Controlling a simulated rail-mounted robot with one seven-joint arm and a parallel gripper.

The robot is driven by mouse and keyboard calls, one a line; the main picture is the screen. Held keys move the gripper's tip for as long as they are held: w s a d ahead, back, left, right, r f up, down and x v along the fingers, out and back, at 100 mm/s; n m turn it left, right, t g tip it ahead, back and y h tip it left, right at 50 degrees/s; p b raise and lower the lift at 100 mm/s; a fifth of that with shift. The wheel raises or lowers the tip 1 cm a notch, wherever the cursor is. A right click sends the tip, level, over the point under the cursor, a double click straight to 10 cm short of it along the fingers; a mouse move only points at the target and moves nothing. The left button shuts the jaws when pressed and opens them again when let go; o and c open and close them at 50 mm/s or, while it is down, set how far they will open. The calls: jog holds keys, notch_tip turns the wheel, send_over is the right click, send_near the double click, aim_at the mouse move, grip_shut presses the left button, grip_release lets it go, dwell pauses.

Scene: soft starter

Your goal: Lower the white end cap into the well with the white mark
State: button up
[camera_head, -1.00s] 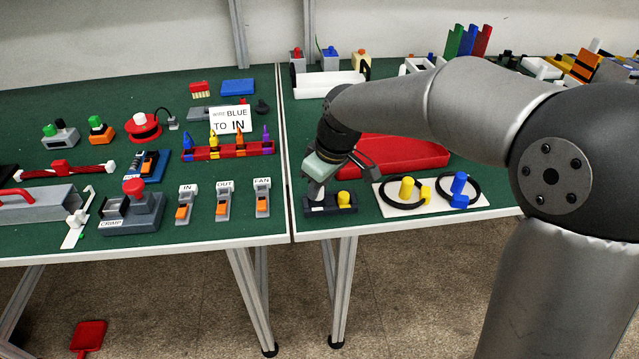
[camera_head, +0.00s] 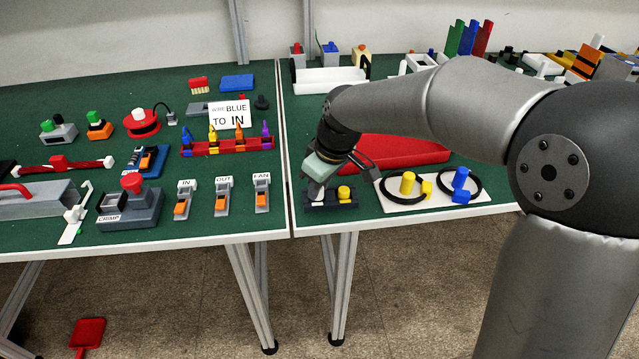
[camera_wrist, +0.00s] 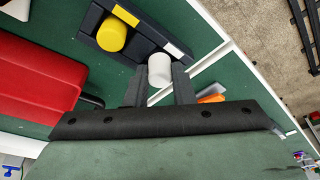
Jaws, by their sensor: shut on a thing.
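The white end cap (camera_wrist: 159,69) is between the two fingers of my gripper (camera_wrist: 158,88), which is shut on it. The dark two-well block (camera_wrist: 147,38) lies just beyond the fingertips in the wrist view. A yellow cap (camera_wrist: 112,34) stands in its other well, beside a yellow mark. The white mark (camera_wrist: 174,49) shows right beside the white cap. The white-marked well is hidden by the cap, and I cannot tell how deep the cap sits. In the head view my gripper (camera_head: 317,187) is over the left end of the block (camera_head: 331,205), left of the yellow cap (camera_head: 344,193).
A red tray (camera_head: 400,153) lies behind the block. A white plate (camera_head: 398,207) with two black cable loops and yellow and blue plugs is to the right. The table's front edge and the seam between tables are close to the block.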

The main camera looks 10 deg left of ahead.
jog(key=shift+f, duration=0.4)
jog(key=o, duration=1)
jog(key=p+v, duration=0.1)
jog(key=v, duration=1.6)
jog(key=s+d+f+m+h+p, duration=0.1)
jog(key=s+d+f+m+p, duration=0.1)
jog(key=s+d, duration=0.4)
jog(key=s+d+f+m+p, duration=0.3)
jog(key=s+d+f+m, duration=0.1)
jog(key=s+d+m, duration=0.2)
jog(key=s+d+f+m+g+h+p, duration=0.1)
jog(key=s+d+f+m+p, duration=0.1)
jog(key=s+d, duration=0.5)
jog(key=shift+s+f+m+h+p, duration=0.35)
jog(key=shift+s+f+m, duration=0.3)
jog(key=shift+f+m, duration=0.3)
